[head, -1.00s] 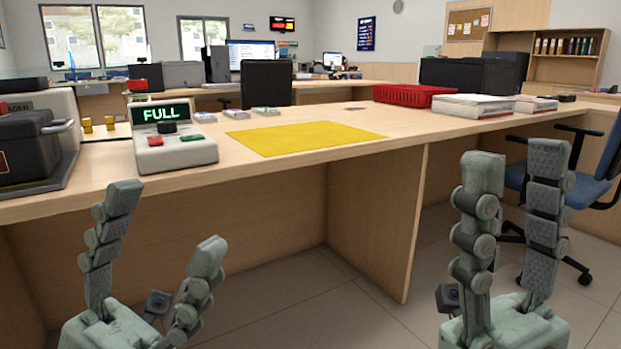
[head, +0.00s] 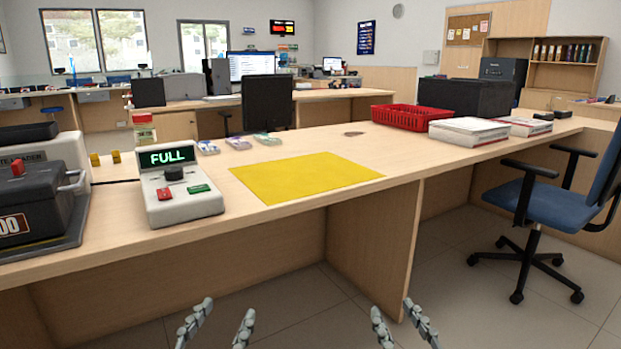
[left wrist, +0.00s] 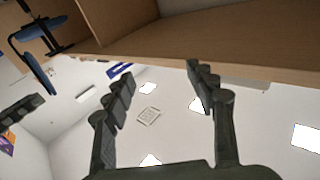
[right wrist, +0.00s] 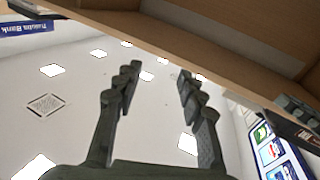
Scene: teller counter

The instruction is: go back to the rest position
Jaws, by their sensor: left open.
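My left gripper (head: 218,322) shows at the bottom of the head view, low in front of the counter. Its two fingers are apart and nothing is between them; the left wrist view (left wrist: 160,90) shows the same. My right gripper (head: 392,315) is to its right at the same height. Its fingers are also spread and empty, as the right wrist view (right wrist: 157,85) shows. Both grippers are clear of the counter (head: 300,215) and below its top.
On the counter stand a device reading FULL (head: 180,190), a yellow mat (head: 305,177), a dark cash box (head: 35,215), a red basket (head: 405,117) and paper stacks (head: 468,131). A blue chair (head: 565,212) stands at the right. The floor between is free.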

